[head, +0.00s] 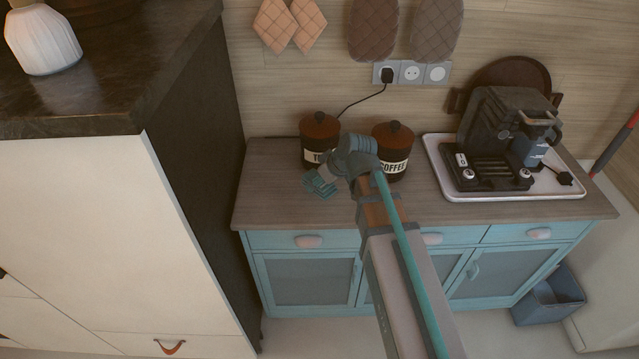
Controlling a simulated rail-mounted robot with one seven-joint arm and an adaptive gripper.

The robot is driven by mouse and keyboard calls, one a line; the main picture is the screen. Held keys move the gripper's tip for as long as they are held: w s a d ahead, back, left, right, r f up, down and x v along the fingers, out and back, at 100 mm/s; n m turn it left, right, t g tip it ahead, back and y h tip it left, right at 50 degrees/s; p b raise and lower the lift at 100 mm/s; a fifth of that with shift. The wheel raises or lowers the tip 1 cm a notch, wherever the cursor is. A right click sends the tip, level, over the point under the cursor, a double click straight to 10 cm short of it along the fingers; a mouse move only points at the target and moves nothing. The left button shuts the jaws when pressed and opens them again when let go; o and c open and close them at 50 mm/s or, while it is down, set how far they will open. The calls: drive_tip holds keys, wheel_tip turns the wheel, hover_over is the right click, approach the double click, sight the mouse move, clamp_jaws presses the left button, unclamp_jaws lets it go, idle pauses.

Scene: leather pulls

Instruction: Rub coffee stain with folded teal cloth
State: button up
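The folded teal cloth (319,184) shows on the left part of the wooden counter (268,205), in front of the left canister. My gripper (333,172) is at the cloth, its end pointing down and left. The cloth lies right at the gripper's tip. The fingers are small and partly hidden, so I cannot tell whether they are shut on it, or whether the cloth touches the counter. No coffee stain can be made out; part of the counter is hidden behind my arm.
Two dark red lidded canisters stand close behind my gripper, the left one (318,131) and one labelled COFFEE (396,160). A coffee machine (500,125) stands on a white tray (455,193) at right. A tall cabinet (190,150) bounds the left. The counter's front left is clear.

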drive_tip(key=shift+r+p, duration=0.75)
drive_tip(key=shift+r, duration=0.85)
